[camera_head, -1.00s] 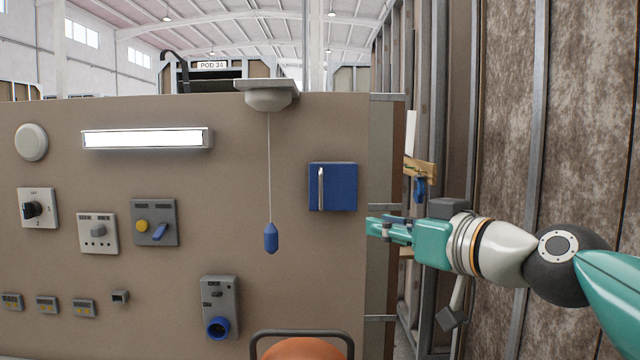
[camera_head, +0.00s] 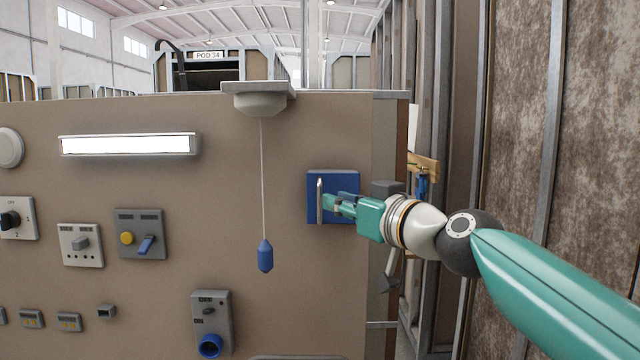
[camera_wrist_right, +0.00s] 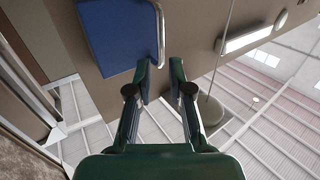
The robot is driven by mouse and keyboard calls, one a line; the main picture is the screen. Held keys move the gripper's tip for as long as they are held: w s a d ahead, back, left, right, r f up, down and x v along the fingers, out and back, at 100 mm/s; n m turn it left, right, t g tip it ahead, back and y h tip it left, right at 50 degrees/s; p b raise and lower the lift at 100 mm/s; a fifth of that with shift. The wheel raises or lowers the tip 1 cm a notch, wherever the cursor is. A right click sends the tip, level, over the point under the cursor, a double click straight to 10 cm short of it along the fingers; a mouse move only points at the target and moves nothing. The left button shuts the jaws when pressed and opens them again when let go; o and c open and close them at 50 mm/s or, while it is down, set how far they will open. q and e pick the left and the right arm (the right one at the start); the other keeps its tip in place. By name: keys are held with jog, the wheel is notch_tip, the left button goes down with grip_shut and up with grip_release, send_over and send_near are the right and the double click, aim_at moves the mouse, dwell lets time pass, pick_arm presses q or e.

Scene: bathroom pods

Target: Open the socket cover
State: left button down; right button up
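The blue square cover (camera_head: 345,181) sits flat and closed on the right part of the beige panel, with a pale vertical bar handle (camera_head: 320,202) near its left edge. My right gripper (camera_head: 334,203) is in front of the cover, just right of the handle, and hides part of its lower right. In the right wrist view the cover (camera_wrist_right: 112,35) is at the top. The handle (camera_wrist_right: 161,35) ends near the gap between my two parted fingertips (camera_wrist_right: 161,75). The gripper is open and empty; contact with the handle cannot be told. My left gripper is not in view.
A cord with a blue pull (camera_head: 265,256) hangs left of the cover. A grey unit with a blue round socket (camera_head: 210,345) is lower down. Switches (camera_head: 140,234) and a lit lamp (camera_head: 130,145) are further left. Metal framing stands beyond the panel's right edge.

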aim_at(321, 196)
jog(key=shift+p+x, duration=1.3)
jog(key=shift+x, duration=1.9)
grip_shut()
